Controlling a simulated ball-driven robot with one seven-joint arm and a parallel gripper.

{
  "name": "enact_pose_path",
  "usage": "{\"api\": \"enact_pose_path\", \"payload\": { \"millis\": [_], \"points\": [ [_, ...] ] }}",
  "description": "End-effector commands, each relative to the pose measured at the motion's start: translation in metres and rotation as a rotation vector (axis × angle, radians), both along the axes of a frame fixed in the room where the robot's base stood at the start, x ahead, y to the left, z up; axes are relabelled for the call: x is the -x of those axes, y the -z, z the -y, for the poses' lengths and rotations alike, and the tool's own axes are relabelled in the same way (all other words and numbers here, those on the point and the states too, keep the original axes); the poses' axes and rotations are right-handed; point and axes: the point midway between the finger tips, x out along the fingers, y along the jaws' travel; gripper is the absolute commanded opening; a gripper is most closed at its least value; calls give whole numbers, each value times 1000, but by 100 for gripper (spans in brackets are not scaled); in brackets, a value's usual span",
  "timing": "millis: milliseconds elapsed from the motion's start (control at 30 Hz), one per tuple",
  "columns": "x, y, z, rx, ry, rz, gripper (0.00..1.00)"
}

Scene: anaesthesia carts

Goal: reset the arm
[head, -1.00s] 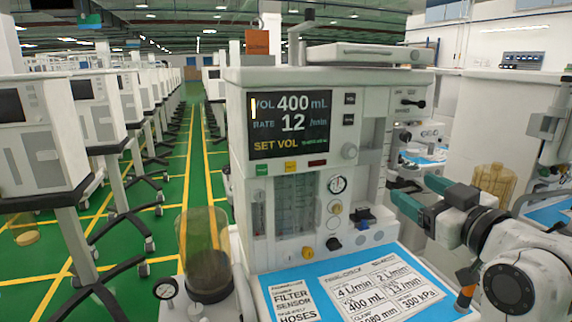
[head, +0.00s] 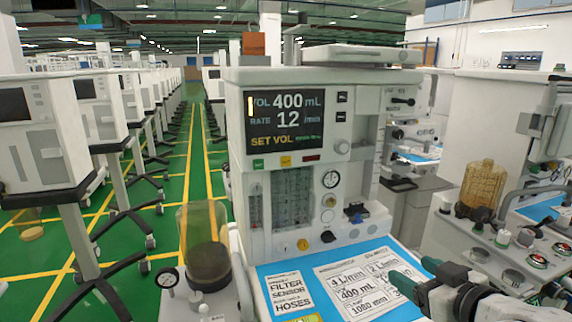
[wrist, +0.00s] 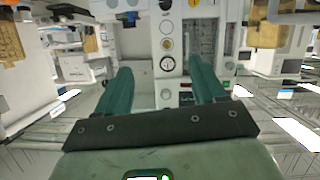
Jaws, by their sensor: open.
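My gripper (head: 412,278) is at the lower right of the head view, low over the right part of the cart's blue work surface. In the wrist view its two green fingers (wrist: 162,92) stand apart with nothing between them. The anaesthesia cart (head: 366,137) stands in front of me. Its screen (head: 288,120) reads VOL 400 mL, RATE 12 and SET VOL. The gauge and knobs of a cart also show past the fingers in the wrist view, which looks tilted or upside down. My gripper partly hides the printed sheet (head: 352,292).
A clear canister (head: 204,240) with dark contents stands left of the blue surface (head: 385,247). A second cart (head: 500,120) with an amber canister (head: 482,185) is at the right. Rows of carts (head: 40,140) line the left. The green aisle (head: 190,160) between is free.

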Motion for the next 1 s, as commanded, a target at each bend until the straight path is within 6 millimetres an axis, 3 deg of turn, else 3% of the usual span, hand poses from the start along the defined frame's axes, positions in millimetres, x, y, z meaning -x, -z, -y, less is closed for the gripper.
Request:
{"api": "enact_pose_path", "payload": {
  "millis": [167, 267, 400, 500, 600, 733, 833, 1000],
  "points": [
    [47, 90, 4, -11, 52, -237, 70],
    [89, 146, 7, -13, 96, -403, 70],
    [159, 213, 14, -5, 168, -637, 70],
    [215, 251, 20, 9, 224, -799, 70],
    [269, 278, 26, 26, 281, -943, 70],
    [323, 297, 32, 50, 340, -1076, 70],
    [346, 303, 36, 62, 370, -1134, 70],
    [357, 306, 37, 69, 383, -1161, 70]
  ]
}}
